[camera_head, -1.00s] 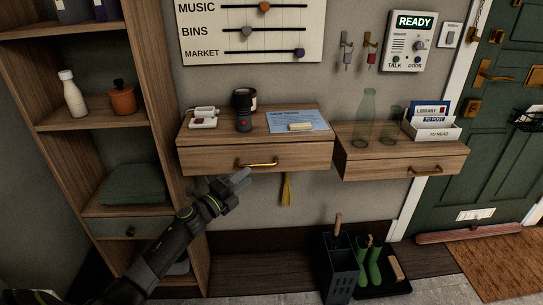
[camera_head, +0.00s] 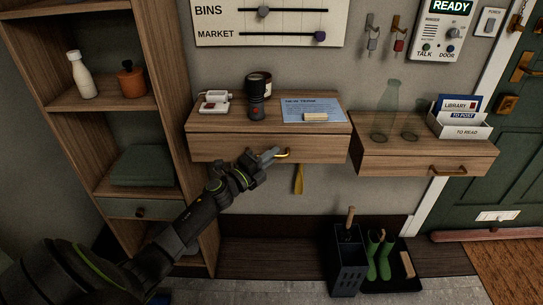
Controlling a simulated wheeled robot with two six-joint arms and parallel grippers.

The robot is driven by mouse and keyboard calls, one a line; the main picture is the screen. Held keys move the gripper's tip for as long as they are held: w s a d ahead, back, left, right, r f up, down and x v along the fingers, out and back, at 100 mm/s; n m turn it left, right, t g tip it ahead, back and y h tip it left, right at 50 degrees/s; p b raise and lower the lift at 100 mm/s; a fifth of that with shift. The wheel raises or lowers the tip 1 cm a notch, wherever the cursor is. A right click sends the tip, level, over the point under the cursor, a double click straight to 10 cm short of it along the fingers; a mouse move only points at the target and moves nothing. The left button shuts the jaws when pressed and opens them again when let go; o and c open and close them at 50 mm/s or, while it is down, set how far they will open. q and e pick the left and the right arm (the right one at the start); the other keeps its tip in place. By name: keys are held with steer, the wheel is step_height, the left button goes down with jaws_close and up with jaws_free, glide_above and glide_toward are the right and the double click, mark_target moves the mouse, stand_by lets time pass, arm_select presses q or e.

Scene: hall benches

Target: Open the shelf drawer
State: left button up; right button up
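A wall-mounted wooden shelf drawer (camera_head: 215,148) has a brass bar handle (camera_head: 283,155) on its front, partly hidden by my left gripper. My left gripper (camera_head: 272,153) is at the left part of that handle; whether its fingers are around it or only beside it is unclear. The drawer front looks closed. A second wall drawer (camera_head: 400,160) with a brass handle (camera_head: 447,170) is to the right, closed. The tall shelf unit at left has a grey-green drawer (camera_head: 118,208) with a small round knob (camera_head: 140,212), also closed. My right gripper is not in view.
On the left wall drawer are a white device (camera_head: 214,102), a dark flashlight (camera_head: 256,104) and a blue paper (camera_head: 308,106). Glass vessels (camera_head: 387,112) and a letter holder (camera_head: 462,125) stand on the right one. A yellow strap (camera_head: 298,180) hangs below. An umbrella stand (camera_head: 347,263) and green boots (camera_head: 380,258) are on the floor.

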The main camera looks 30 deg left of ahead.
arm_select(q)
jaws_close()
